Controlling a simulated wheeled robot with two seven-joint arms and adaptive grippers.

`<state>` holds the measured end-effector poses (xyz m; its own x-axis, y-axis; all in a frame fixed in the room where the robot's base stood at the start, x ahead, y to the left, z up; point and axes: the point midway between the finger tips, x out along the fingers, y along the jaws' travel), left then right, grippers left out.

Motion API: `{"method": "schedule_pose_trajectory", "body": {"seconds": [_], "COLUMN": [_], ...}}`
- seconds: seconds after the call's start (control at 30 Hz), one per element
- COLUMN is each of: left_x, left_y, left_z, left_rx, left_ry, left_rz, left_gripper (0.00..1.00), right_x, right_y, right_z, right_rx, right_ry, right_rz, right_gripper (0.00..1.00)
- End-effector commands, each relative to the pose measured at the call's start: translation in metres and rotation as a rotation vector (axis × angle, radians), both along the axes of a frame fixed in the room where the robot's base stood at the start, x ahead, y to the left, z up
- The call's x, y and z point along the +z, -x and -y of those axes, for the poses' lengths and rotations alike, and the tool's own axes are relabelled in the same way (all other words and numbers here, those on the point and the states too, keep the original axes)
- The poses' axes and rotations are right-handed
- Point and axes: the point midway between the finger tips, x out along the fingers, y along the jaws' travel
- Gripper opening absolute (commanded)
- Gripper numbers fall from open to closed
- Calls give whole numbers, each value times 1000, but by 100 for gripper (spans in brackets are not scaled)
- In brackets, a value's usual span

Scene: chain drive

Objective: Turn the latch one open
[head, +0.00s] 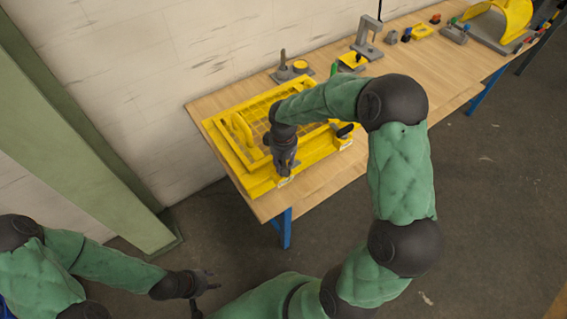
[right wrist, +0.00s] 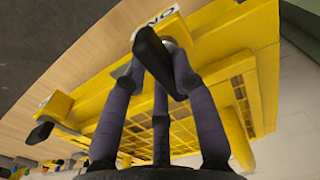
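A yellow guard (head: 224,141) with a mesh panel lies on the table. One black latch handle (right wrist: 158,62) on its near edge lies between the fingers of my right gripper (right wrist: 160,68); whether they press on it I cannot tell. In the head view my right gripper (head: 284,168) points down at the guard's near corner and hides this latch. A second black latch handle (head: 346,130) sits further right on the same edge and also shows in the right wrist view (right wrist: 40,132). My left gripper (head: 207,283) is open and empty, away from the table.
The wooden table (head: 325,178) runs to the upper right. A green post (head: 75,130) stands left. My right arm crosses the table's front.

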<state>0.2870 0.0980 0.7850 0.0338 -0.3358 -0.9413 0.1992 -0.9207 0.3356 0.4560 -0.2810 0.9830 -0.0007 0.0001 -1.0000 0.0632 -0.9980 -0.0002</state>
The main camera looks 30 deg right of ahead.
Motion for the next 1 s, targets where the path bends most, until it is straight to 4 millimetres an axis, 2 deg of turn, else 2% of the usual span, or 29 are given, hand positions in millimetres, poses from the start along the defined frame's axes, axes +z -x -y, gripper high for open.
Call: {"method": "schedule_pose_trajectory", "body": {"seconds": [0.03, 0.1, 0.4, 0.53, 0.67, 1.0], "left_x": [0, 0, 0, 0, 0, 0], "left_y": [0, 0, 0, 0, 0, 0], "left_z": [0, 0, 0, 0, 0, 0], "left_rx": [0, 0, 0, 0, 0, 0], "left_ry": [0, 0, 0, 0, 0, 0], "left_rz": [0, 0, 0, 0, 0, 0], "left_gripper": [40, 40, 40, 40, 40, 40], "right_x": [1, 1, 1, 8, 27, 92], "right_y": [-1, -1, 0, -1, -1, -1], "right_z": [0, 0, 0, 0, 0, 0], "right_rx": [-3, -2, 0, 0, 0, 0], "right_ry": [0, 0, 0, 1, 1, 1], "right_rz": [3, 2, 1, 3, 5, 5], "right_gripper": [39, 52, 52, 52, 52, 52]}}
